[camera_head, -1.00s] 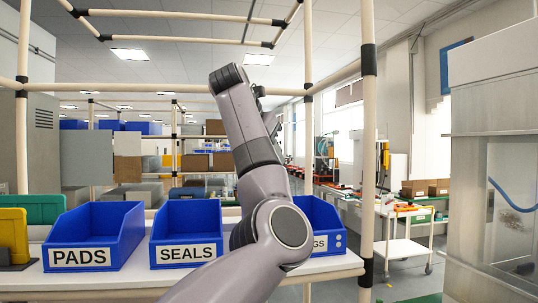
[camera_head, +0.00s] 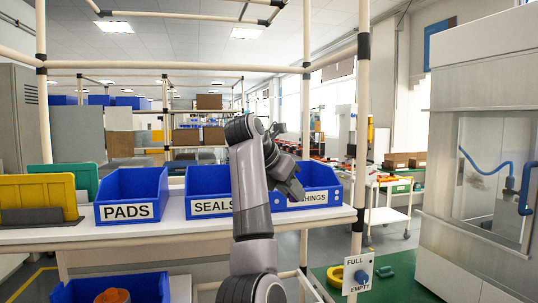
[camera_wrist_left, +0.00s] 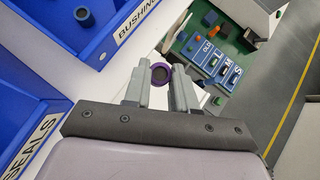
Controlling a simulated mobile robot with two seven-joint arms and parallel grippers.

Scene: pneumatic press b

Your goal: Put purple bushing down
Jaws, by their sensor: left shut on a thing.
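The purple bushing (camera_wrist_left: 160,73) is a small ring with a dark centre, between the fingertips of my left gripper (camera_wrist_left: 160,76) in the left wrist view. In the head view my left gripper (camera_head: 291,186) is in front of the blue BUSHINGS bin (camera_head: 322,180) and hides part of it; the bushing cannot be made out there. In the wrist view the held bushing appears just outside the front of the BUSHINGS bin (camera_wrist_left: 110,50). A grey-blue ring (camera_wrist_left: 84,17) lies inside that bin. My right gripper is not in view.
The blue SEALS bin (camera_head: 207,183) and PADS bin (camera_head: 131,194) stand left on the white shelf (camera_head: 130,233). A lower blue bin (camera_head: 148,289), a FULL/EMPTY sign (camera_head: 357,273) and a pale upright post (camera_head: 360,130) are nearby.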

